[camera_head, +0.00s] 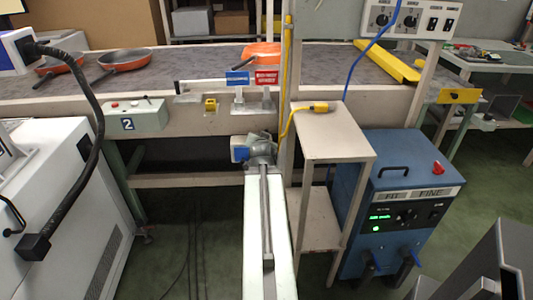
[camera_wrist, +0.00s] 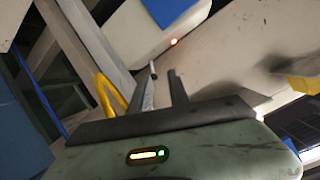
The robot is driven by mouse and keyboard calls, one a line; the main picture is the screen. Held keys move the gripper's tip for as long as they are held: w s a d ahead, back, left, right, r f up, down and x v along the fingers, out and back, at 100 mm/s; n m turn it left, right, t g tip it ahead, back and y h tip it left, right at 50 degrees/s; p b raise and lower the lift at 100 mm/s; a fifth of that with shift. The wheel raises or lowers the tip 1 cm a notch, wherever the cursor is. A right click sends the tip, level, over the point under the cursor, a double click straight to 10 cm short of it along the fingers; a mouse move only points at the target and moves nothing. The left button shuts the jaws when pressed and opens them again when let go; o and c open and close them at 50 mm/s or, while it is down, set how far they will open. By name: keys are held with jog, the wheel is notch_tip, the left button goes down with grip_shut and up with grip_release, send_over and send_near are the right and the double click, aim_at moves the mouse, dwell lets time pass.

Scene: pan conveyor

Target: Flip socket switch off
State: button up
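My gripper (camera_wrist: 163,85) shows in the wrist view as two narrow fingers with a small gap and nothing seen between them. In the head view my arm reaches forward to the conveyor's front edge, and its end hides the fingertips. A pale panel (camera_head: 408,20) with black knobs and switches is at the upper right of the head view. I cannot tell which part is the socket switch. In the wrist view a pale box with a small red light (camera_wrist: 173,42) lies beyond my fingers, apart from them as far as I can see.
The conveyor (camera_head: 200,75) carries several orange pans. A control box marked 2 (camera_head: 135,115) is on its front. A small stand (camera_head: 335,135) with a yellow cable end and a blue machine (camera_head: 400,185) are at the right. A white cabinet (camera_head: 75,190) is at the left.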

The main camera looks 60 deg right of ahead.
jog(key=w+d+f+b, duration=0.1)
jog(key=d, duration=0.1)
jog(key=d+f, duration=0.1)
jog(key=d, duration=0.2)
jog(key=w+d+b, duration=0.1)
jog(key=d, duration=0.1)
jog(key=shift+w+d+f+b, duration=0.3)
jog(key=shift+f, duration=0.1)
